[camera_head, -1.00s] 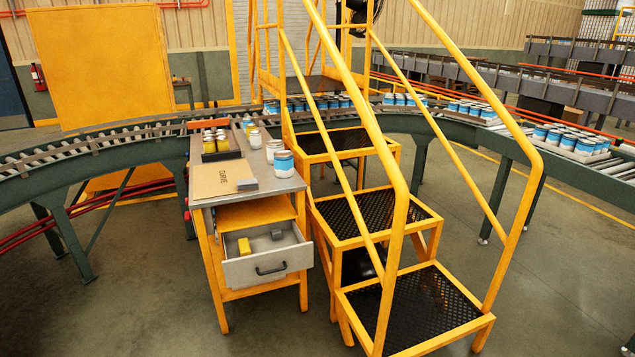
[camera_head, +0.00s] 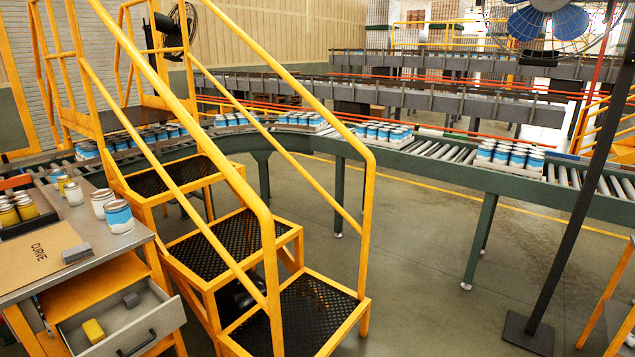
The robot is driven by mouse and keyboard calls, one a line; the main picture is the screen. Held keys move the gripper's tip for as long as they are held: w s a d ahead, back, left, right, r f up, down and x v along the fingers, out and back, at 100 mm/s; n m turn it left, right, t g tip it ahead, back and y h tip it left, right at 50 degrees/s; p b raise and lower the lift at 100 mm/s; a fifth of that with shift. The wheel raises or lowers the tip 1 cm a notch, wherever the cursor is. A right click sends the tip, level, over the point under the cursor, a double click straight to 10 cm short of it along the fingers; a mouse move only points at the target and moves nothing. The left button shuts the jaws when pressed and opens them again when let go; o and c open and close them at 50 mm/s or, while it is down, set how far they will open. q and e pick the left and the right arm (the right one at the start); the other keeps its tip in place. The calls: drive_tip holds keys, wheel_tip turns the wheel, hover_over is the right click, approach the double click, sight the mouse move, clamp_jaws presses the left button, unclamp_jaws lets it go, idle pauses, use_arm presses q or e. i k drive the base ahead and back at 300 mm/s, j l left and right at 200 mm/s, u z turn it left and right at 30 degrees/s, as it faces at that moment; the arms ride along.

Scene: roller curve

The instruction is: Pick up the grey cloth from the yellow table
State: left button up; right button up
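No thing that I can clearly tell as a grey cloth shows. A yellow-framed workbench with a grey top (camera_head: 112,245) stands at the left, cut by the picture edge. Neither of my grippers is in view.
Yellow steps with handrails (camera_head: 262,235) stand right of the workbench. A green roller conveyor (camera_head: 500,180) with blue-and-white cans (camera_head: 510,155) runs behind. A dark fan stand (camera_head: 527,335) stands at the right. The floor (camera_head: 430,300) between steps and stand is clear.

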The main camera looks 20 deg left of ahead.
sight(70, 255)
drive_tip(key=i+j, duration=0.1)
drive_tip(key=j, duration=2.7)
drive_tip(key=i+j, duration=0.15)
drive_tip(key=j, duration=2.65)
drive_tip(key=i, duration=0.05)
